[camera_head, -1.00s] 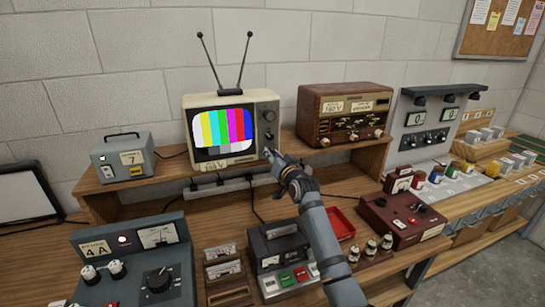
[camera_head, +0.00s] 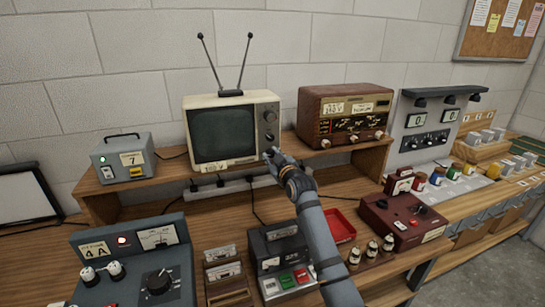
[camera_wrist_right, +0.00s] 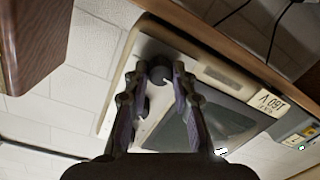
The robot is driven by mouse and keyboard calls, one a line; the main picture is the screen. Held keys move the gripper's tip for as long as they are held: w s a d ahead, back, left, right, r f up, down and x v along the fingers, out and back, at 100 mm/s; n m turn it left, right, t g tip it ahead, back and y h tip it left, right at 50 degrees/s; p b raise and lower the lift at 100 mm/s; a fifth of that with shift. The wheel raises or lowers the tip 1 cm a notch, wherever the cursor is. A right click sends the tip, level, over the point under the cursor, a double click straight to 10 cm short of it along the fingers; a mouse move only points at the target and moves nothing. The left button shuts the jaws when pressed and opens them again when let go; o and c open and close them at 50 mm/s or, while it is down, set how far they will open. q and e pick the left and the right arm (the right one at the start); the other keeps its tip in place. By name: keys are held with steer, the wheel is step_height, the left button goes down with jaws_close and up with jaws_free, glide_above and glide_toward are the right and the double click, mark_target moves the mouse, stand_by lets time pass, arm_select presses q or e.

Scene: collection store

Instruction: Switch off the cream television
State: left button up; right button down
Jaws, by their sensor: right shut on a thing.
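The cream television (camera_head: 224,133) stands on the raised shelf with its V antenna up, and its screen is dark. A dark upper knob (camera_head: 269,116) shows on its right-hand panel. My right gripper (camera_head: 272,154) is at the lower right corner of its front, hiding the lowest control there. In the right wrist view the cream front (camera_wrist_right: 115,85) and dark screen (camera_wrist_right: 205,122) lie beyond the fingers. There my right gripper is shut on a dark round knob (camera_wrist_right: 160,73) of the television. My left gripper is not in view.
A brown radio (camera_head: 345,115) stands close on the television's right. A grey box (camera_head: 123,158) is at its left. Below my right arm are a black device with coloured buttons (camera_head: 285,262), a red tray (camera_head: 341,226) and a dark red box (camera_head: 401,220).

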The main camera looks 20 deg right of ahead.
steer(key=shift+n, duration=0.6)
steer(key=c, duration=1.1)
jaws_free()
steer(key=s, duration=1.2)
steer(key=shift+d+r, duration=0.25)
steer(key=shift+r, duration=0.1)
steer(key=shift+f, duration=0.1)
